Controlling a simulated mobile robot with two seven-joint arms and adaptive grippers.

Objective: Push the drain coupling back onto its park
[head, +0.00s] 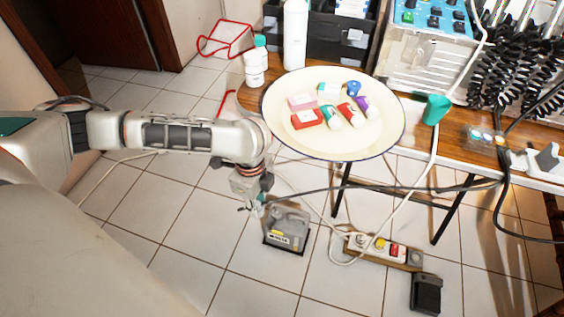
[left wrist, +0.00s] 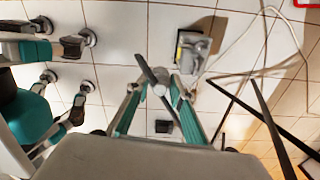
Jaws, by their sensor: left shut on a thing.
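My left gripper (head: 254,203) reaches in from the left, low over the floor beside the table. In the left wrist view, its fingers (left wrist: 157,87) close from both sides on a small pale round piece (left wrist: 159,91), which looks like the drain coupling. A dark bar or hose crosses beside it. In the head view, a dark hose (head: 385,187) runs from near this gripper to the right. A grey canister (head: 287,228) stands on the floor just below and right of the gripper; it also shows in the left wrist view (left wrist: 191,50). I cannot make out the park. My right gripper is out of view.
A wooden table (head: 250,103) holds a round tray (head: 280,137) with small coloured packs. A power strip (head: 375,245) and black pedal-like box (head: 426,293) lie on the floor. Pale cables and table legs occupy the space right of the canister. Tiles left of it are mostly clear.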

